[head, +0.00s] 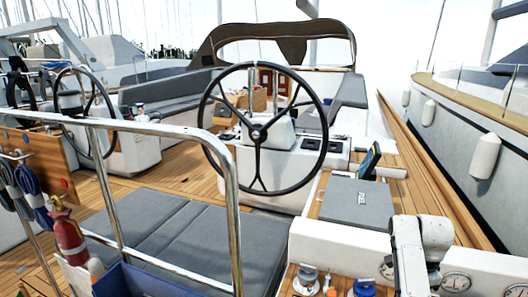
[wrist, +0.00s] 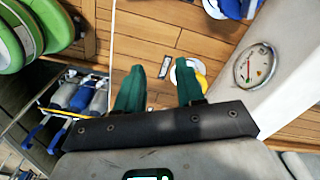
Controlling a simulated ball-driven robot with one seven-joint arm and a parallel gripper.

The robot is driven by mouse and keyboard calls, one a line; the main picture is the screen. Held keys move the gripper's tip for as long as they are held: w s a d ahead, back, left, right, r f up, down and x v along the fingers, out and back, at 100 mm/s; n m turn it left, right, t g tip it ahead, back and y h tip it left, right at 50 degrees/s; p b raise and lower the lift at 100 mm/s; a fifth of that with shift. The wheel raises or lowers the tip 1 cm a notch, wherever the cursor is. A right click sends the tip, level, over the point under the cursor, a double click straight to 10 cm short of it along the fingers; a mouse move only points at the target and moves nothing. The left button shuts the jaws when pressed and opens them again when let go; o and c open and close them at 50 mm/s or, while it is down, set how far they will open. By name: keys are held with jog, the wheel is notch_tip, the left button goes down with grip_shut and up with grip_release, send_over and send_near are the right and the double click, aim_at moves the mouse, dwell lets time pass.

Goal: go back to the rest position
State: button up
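My gripper (wrist: 160,82) shows in the wrist view, with two green fingers spread apart on a dark mount. In the head view a white arm link, mine, stands at the lower right, and the gripper itself is not seen there.
A round gauge (wrist: 254,64) sits on a white panel right of the fingers. Blue-and-grey items (wrist: 80,96) lie in a holder at left. In the head view, a steering wheel (head: 256,133), steel rail (head: 233,200), fire extinguisher (head: 69,240) and grey cushion (head: 190,235) surround the cockpit.

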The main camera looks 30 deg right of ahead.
jog(key=s+a+f+n, duration=0.2)
jog(key=a+f+n, duration=0.25)
jog(key=a, duration=0.45)
jog(key=s+a+f+n, duration=0.35)
jog(key=a+n, duration=0.25)
jog(key=a, duration=0.3)
jog(key=s+a+n+t, duration=0.1)
jog(key=s+a+n, duration=1)
jog(key=a, duration=0.5)
jog(key=shift+s+r, duration=0.3)
jog(key=shift+s, duration=0.4)
